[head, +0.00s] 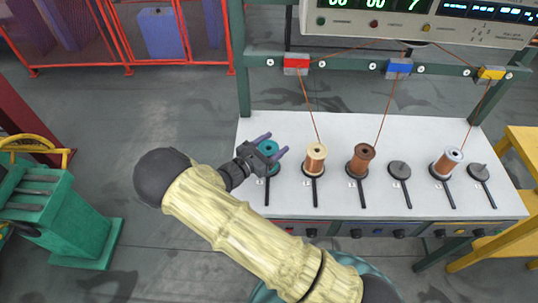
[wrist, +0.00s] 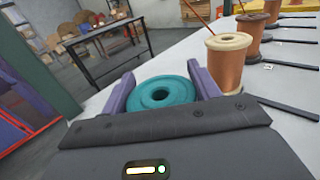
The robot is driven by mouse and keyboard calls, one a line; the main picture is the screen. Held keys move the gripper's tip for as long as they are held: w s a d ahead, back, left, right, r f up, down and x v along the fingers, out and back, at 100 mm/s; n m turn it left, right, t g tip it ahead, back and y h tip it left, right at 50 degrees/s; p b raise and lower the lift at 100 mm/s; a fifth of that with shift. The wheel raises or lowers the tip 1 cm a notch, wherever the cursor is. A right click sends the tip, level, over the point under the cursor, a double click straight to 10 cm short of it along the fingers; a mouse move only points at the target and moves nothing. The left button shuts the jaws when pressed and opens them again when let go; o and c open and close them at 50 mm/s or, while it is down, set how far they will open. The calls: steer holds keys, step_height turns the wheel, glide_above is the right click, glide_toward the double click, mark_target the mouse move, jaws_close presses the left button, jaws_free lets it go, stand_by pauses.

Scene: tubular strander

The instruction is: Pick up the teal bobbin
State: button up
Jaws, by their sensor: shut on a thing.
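The teal bobbin (head: 268,147) is at the left end of the white table, mostly behind my gripper in the head view. In the wrist view the teal bobbin (wrist: 160,95) shows its round top flange and centre hole, between the two purple fingers. My gripper (head: 275,149) is shut on it, with one finger on each side; it also shows in the wrist view (wrist: 161,92). The bobbin's lower part is hidden, so I cannot tell whether it is lifted off its holder.
To the right on the white table (head: 330,195) stand a cream-topped copper bobbin (head: 316,158), a brown bobbin (head: 361,158) and a silver-topped bobbin (head: 447,162). Empty dark holders (head: 399,170) stand among them. Wires run up to a green rail (head: 340,64). Black bars lie in front.

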steer(key=shift+r, duration=0.1)
step_height(320, 180, up, 10)
steer(key=shift+f+b, duration=0.1)
steer(key=shift+b, duration=0.2)
stand_by(0.6)
